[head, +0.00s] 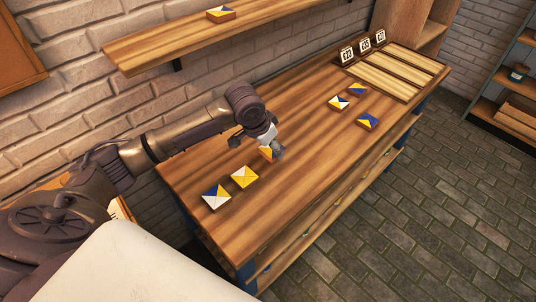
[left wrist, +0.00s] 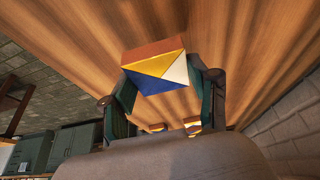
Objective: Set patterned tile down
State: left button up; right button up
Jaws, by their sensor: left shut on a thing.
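In the head view my left gripper (head: 272,149) points down over the wooden table, shut on a patterned tile (head: 266,153) that it mostly hides. In the left wrist view the tile (left wrist: 158,76) sits between the two fingers, with yellow, blue and white triangles on its face and a terracotta side. I cannot tell whether it touches the table. A blue, white and yellow tile (head: 216,195) and a mostly yellow tile (head: 244,177) lie to the left of the gripper. My right gripper is not in view.
More patterned tiles (head: 339,103), (head: 357,89) and (head: 367,121) lie on the table's right part. A slatted wooden rack (head: 390,75) and several small marked blocks (head: 364,45) stand at the far end. A wall shelf (head: 170,50) holds another tile (head: 220,14). The table's middle is clear.

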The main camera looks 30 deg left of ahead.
aim_at(266, 150)
pick_arm(q)
jog(key=shift+a+f, duration=0.2)
jog(key=shift+a, duration=0.1)
jog(key=shift+f, duration=0.3)
notch_tip(266, 150, down, 2)
jog(key=shift+f, duration=0.75)
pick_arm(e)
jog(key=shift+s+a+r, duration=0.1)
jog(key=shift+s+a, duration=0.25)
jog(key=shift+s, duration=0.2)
pick_arm(q)
jog(key=o, duration=1.2)
jog(key=shift+o, duration=0.2)
